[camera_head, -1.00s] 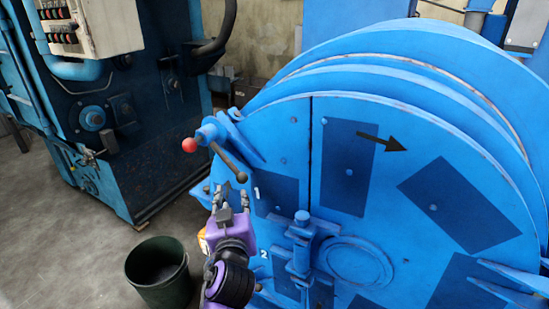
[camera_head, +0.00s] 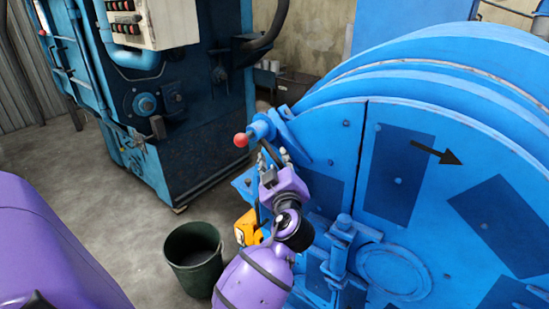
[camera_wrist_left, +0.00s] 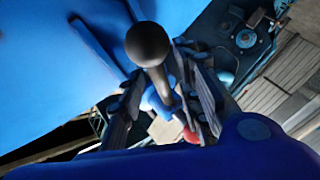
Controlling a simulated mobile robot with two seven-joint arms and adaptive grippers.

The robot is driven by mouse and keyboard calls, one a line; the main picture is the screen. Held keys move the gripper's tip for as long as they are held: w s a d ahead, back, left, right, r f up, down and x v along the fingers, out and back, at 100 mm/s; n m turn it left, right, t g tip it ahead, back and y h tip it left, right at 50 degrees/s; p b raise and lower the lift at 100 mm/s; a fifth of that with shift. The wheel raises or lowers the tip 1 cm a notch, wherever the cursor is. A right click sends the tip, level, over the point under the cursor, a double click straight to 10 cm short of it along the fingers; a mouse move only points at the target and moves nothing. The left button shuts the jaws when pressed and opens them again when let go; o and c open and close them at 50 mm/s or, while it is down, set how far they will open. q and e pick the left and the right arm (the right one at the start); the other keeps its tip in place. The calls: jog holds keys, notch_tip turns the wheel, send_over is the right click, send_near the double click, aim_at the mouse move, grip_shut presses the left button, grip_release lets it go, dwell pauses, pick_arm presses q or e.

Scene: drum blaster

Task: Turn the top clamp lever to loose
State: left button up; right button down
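The top clamp lever (camera_head: 271,153) is on the upper left edge of the blue drum door. One end has a red ball (camera_head: 241,140); its dark rod runs down to the right, partly hidden by my gripper. In the left wrist view, the black ball (camera_wrist_left: 148,45) of the lever is close to the camera, and its rod passes between the fingers. My left gripper (camera_head: 277,161) is at the lever, with its fingers apart on either side of the rod. I see no clear grip. The right gripper is out of view.
The blue drum (camera_head: 400,110) fills the right side, with a black arrow (camera_head: 437,153) pointing right. A dark green bin (camera_head: 193,256) stands on the floor below. A dark blue machine (camera_head: 190,110) with a control box (camera_head: 155,20) stands behind at left.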

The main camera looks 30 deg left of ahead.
pick_arm(q)
jog(key=shift+w+a, duration=0.35)
jog(key=shift+w, duration=0.05)
grip_shut()
dwell(0.4)
